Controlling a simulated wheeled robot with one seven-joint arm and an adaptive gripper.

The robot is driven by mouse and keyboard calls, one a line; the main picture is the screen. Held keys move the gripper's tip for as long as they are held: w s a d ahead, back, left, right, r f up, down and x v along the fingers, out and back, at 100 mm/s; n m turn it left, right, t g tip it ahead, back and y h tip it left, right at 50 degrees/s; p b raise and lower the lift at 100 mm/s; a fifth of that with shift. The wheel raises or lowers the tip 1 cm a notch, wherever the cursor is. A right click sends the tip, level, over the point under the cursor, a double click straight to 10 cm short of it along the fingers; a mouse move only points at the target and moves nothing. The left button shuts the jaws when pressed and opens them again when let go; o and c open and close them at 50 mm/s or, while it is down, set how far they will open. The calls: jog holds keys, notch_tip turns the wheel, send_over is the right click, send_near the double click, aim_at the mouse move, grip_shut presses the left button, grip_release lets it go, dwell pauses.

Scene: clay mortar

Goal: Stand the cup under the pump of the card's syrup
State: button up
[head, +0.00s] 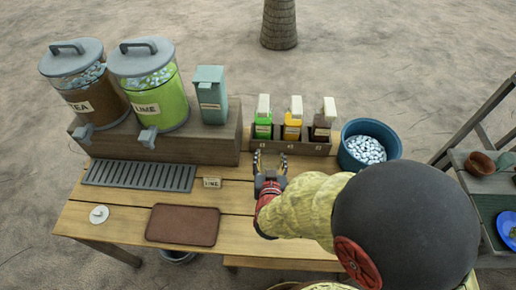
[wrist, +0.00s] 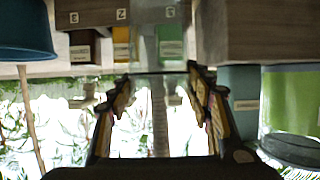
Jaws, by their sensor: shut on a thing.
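My gripper (head: 269,158) is shut on a clear, hardly visible cup (wrist: 158,88), which shows between the fingers in the wrist view. The gripper is in front of the syrup rack (head: 308,146), nearest the green syrup bottle (head: 263,130). A yellow syrup bottle (head: 292,131) and a brown syrup bottle (head: 320,133) stand to its right, each with a pale pump top. A small card (head: 212,183) on the table seems to read LIME. The bottle labels are too small to read. Whether the cup touches the table cannot be told.
Tea (head: 92,100) and lime (head: 165,108) dispensers and a teal carton (head: 210,104) stand on a raised wooden block at left. A blue tub of ice (head: 367,168) is right of the rack. A drip grate (head: 140,176) and brown mat (head: 183,224) lie in front.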

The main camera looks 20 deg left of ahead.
jog(key=shift+w+d, duration=0.15)
jog(key=shift+w, duration=0.65)
jog(key=w+a+f+b, duration=0.2)
jog(key=w+f, duration=0.1)
jog(key=f, duration=0.1)
jog(key=w+a+f+b, duration=0.2)
jog(key=w+f, duration=0.2)
jog(key=w+a+f+b, duration=0.2)
jog(key=w+a+f, duration=0.1)
jog(key=w+f, duration=0.1)
jog(key=shift+w+f, duration=0.1)
jog(key=shift+f, duration=0.25)
jog(key=shift+d+r, duration=0.1)
